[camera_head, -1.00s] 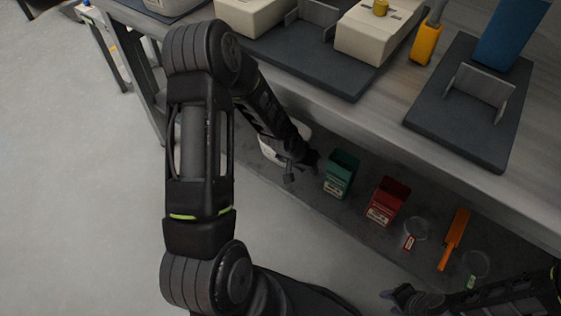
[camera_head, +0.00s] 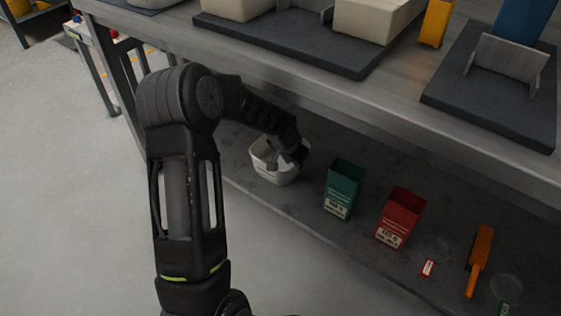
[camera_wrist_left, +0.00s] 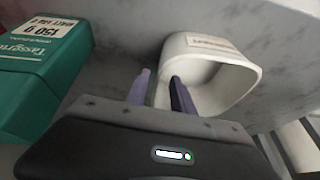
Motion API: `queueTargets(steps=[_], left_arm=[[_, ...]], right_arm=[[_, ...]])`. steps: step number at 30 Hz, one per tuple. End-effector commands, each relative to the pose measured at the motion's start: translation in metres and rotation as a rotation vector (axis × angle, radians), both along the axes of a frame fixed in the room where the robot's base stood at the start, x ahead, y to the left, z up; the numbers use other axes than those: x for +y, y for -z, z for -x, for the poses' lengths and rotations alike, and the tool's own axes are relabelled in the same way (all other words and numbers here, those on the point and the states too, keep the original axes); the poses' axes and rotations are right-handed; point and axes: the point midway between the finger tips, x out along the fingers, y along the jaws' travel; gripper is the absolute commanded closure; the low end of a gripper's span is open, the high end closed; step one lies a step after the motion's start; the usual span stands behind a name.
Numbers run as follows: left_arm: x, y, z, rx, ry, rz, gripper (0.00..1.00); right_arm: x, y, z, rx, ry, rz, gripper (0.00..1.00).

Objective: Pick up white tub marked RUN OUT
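The white tub (camera_head: 261,160) stands on the lower shelf under the workbench, left of the green bin. In the left wrist view the tub (camera_wrist_left: 240,78) shows its hollow inside and a small label on its wall, too blurred to read. My left gripper (camera_head: 287,158) is at the tub's right side and hides part of its rim. In the left wrist view its two fingers (camera_wrist_left: 162,88) are apart, with the tub's near wall between them, one finger outside and one inside. I cannot tell whether they touch the wall. My right gripper is out of view.
A green bin (camera_head: 342,188) and a red bin (camera_head: 400,217) stand to the tub's right. Further right lie an orange tool (camera_head: 479,258) and red-tagged clear item (camera_head: 430,262). The workbench (camera_head: 330,85) overhangs the shelf. The green bin also shows in the left wrist view (camera_wrist_left: 40,80).

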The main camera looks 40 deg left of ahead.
Motion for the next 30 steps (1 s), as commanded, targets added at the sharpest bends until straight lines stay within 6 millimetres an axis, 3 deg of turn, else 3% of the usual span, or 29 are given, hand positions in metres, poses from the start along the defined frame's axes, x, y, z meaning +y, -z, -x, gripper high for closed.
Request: queueTargets(steps=[6, 17, 30], left_arm=[[0.001, 0.023, -0.008, 0.001, 0.000, 0.001, 0.71], [0.002, 0.025, -0.010, 0.000, -0.001, 0.001, 0.71], [0.006, 0.072, -0.029, 0.000, -0.001, 0.000, 0.71]], right_arm=[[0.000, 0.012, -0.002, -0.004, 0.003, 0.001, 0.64], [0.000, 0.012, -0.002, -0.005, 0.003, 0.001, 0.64], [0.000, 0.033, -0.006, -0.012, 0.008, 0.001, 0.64]])
